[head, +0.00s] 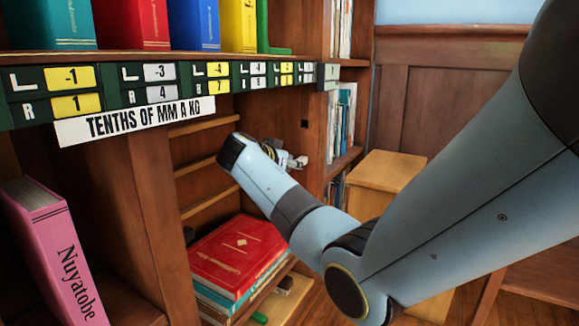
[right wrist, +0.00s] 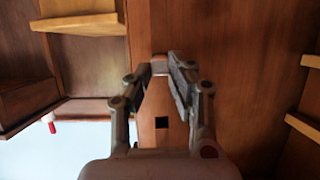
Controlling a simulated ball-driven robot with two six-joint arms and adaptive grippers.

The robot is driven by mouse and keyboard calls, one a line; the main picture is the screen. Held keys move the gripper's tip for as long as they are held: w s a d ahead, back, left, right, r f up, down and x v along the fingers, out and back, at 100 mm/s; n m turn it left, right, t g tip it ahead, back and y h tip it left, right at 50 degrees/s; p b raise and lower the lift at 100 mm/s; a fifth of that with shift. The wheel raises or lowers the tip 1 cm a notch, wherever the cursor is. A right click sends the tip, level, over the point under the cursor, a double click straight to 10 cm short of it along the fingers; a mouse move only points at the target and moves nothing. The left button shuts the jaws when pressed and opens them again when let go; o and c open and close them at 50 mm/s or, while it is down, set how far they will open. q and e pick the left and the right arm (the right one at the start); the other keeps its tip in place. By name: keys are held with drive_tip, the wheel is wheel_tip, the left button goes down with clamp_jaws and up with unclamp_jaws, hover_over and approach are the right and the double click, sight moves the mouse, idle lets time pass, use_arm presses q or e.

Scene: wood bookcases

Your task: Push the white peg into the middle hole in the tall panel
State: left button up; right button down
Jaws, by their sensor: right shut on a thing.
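The tall panel (head: 312,100) is the brown wooden upright at the right end of the bookcase, with a small dark hole (head: 305,124) in it. My right gripper (right wrist: 161,66) is shut on a small pale piece, seemingly the white peg (right wrist: 160,69), close to the wood. In the head view my right gripper is mostly hidden behind my wrist, with a small white part (head: 298,161) showing by the panel. I cannot tell whether the peg is in a hole. My left gripper is out of view.
A sign strip (head: 135,120) and number plates hang above the bay. A red book (head: 238,252) tops a stack below my wrist. A pink book (head: 52,245) leans at left. A red-and-white piece (right wrist: 50,122) sticks out at left in the wrist view.

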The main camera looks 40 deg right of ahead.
drive_tip(key=shift+d, duration=0.1)
drive_tip(key=c, duration=1.1)
unclamp_jaws()
drive_tip(key=v, duration=1.2)
drive_tip(key=shift+w, duration=0.1)
